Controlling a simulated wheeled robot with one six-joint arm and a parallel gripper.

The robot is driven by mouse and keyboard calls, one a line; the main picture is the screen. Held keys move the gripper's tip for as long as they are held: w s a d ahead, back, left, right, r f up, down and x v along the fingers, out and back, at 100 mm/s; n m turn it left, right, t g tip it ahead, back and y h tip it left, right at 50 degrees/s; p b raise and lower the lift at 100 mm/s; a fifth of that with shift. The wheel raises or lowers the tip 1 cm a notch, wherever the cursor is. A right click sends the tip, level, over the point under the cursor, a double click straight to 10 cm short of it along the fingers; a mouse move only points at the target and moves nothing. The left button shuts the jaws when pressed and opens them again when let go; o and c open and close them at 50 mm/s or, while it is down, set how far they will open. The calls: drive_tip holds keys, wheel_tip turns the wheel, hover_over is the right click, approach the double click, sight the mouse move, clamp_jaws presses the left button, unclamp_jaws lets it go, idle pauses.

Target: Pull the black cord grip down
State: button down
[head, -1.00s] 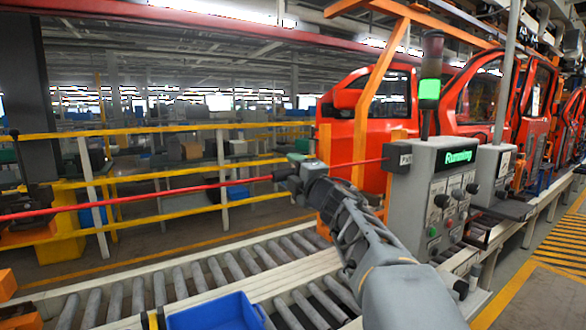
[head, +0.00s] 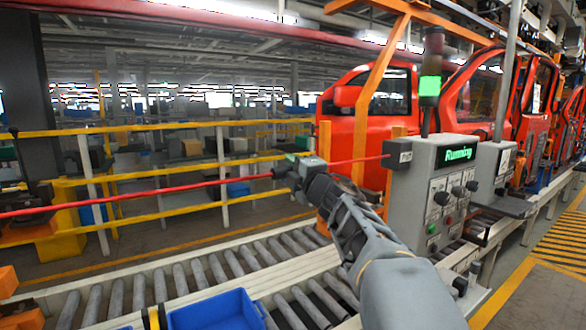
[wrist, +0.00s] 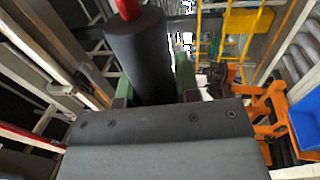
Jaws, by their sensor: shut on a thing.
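The red cord (head: 130,195) runs across the head view from the left edge to a grey box marked with letters (head: 397,154) on the control cabinet. The black cord grip (wrist: 135,55) is a dark cylinder on the red cord, large in the wrist view. In the head view only its dark end (head: 283,171) shows beside my gripper (head: 300,165). My gripper is shut on the cord grip, with its green fingers on either side of it in the wrist view (wrist: 155,85). My gripper hides part of the grip in the head view.
The control cabinet (head: 415,205) shows a green "Running" display (head: 459,153) and a lit green lamp (head: 429,87). A roller conveyor (head: 190,272) with a blue bin (head: 215,312) lies below my arm. Red car doors (head: 362,125) hang behind the cord.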

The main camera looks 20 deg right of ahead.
wheel_tip(320, 180, down, 5)
drive_tip(key=b, duration=0.4)
drive_tip(key=shift+r, duration=0.15)
drive_tip(key=c, duration=0.8)
unclamp_jaws()
drive_tip(key=b+v, duration=0.2)
drive_tip(key=v, duration=1.1)
drive_tip(key=shift+s+b, duration=0.3)
drive_tip(key=shift+s, duration=0.1)
